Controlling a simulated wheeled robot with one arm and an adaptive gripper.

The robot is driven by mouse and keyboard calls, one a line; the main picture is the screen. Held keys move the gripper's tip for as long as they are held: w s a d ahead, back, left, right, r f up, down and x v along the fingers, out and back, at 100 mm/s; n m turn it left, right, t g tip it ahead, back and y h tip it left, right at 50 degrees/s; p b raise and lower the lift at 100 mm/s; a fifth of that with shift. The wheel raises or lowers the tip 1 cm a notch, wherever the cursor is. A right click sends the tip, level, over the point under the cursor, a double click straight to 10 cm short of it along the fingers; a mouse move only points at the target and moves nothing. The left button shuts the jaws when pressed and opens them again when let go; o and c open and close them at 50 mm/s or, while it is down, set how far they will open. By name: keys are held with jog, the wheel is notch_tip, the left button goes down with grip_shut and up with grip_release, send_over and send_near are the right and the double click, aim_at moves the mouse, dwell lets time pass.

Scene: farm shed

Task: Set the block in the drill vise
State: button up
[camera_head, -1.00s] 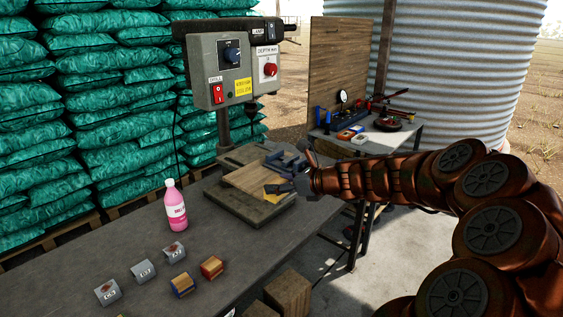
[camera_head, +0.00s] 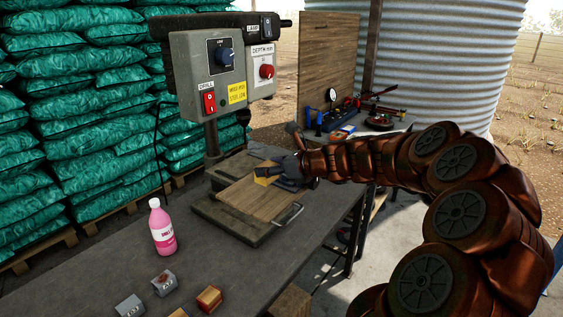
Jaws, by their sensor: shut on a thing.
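My gripper (camera_head: 272,173) is over the wooden board on the drill press base, shut on a small yellow block (camera_head: 262,180). Only part of the block shows beside the dark fingers. The board (camera_head: 245,200) lies on the grey drill base (camera_head: 238,228). The drill vise cannot be made out clearly now; my gripper covers that part of the board. I cannot tell whether the block touches the vise or the board. The drill press head (camera_head: 222,70), with its knobs and red switch, stands above and behind.
A pink bottle (camera_head: 162,228) stands left of the drill base. Grey labelled blocks (camera_head: 165,283) and a red-and-wood block (camera_head: 208,298) sit at the bench's near end. A second bench (camera_head: 375,128) with tools stands behind.

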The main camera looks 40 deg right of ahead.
jog(key=w+d, duration=0.2)
jog(key=d, duration=0.1)
jog(key=w+d+f+p, duration=0.1)
jog(key=w+d, duration=0.2)
jog(key=d, duration=0.1)
jog(key=w+d+p, duration=0.1)
jog(key=w+d, duration=0.2)
jog(key=shift+w+d+f, duration=0.1)
jog(key=shift+d+f, duration=0.1)
jog(key=shift+f+p, duration=0.4)
jog(key=shift+f, duration=1.25)
jog(key=shift+f, duration=0.15)
jog(key=o, duration=1.2)
jog(key=shift+c, duration=0.2)
jog(key=b+v, duration=0.2)
jog(key=v, duration=1)
